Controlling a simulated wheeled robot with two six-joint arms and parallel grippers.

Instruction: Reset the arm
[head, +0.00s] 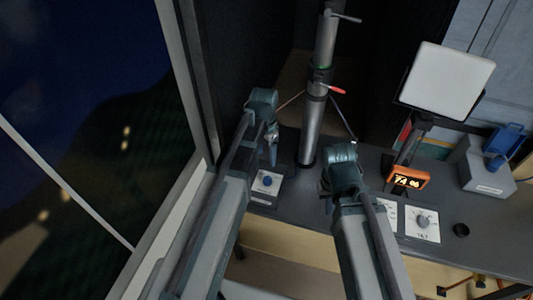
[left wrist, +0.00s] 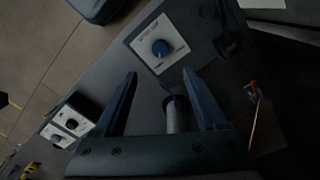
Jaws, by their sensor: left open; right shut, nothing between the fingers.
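My left arm comes in from the lower left of the head view. Its gripper (head: 271,142) points down over the counter, left of the metal mast. In the left wrist view the two fingers of the left gripper (left wrist: 160,74) are spread apart. A grey cylinder (left wrist: 178,116) shows between them, and I cannot tell whether it touches either finger. My right arm reaches up the middle of the head view. Its gripper (head: 328,188) is low over the counter, shut and empty, with its fingers mostly hidden by the wrist.
A silver mast (head: 310,135) with a red lever (head: 331,88) stands between the grippers. A blue-knob box (head: 267,184) sits below my left gripper. An orange display (head: 408,178), a grey-knob box (head: 423,223) and a white panel (head: 447,80) are right. A window is left.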

